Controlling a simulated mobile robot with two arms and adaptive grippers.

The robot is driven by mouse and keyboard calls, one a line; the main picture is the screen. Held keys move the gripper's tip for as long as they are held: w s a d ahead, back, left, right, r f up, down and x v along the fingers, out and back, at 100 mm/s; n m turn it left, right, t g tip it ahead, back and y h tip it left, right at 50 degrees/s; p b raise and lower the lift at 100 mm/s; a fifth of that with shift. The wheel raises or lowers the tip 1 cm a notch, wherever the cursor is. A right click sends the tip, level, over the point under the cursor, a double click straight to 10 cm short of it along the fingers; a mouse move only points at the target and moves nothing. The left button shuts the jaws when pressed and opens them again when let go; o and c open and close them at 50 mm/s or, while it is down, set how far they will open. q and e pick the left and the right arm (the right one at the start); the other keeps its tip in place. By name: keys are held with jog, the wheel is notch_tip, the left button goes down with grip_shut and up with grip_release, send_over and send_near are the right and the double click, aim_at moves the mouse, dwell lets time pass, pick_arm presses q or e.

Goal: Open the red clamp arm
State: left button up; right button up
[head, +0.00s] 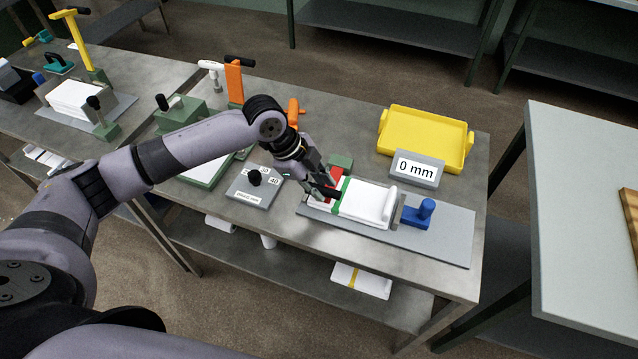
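The red clamp arm (337,172) is at the left end of the white block (368,203) on a grey base plate (450,235). It seems to lie low across the block's end, beside a green strip (343,196) and in front of a green block (342,160). My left gripper (327,190) is right at the red arm and covers its middle. Whether it touches the arm, and whether its fingers are open or shut, I cannot tell. My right gripper does not show.
A blue knob (426,209) stands at the white block's right end. Behind are a "0 mm" sign (415,169) and a yellow tray (425,138). A grey box with a black knob (254,187) is left of my gripper. An orange upright lever (234,82) stands further back.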

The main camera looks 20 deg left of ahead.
pick_arm(q)
grip_shut()
jog(key=shift+r, duration=0.1)
dwell(0.4)
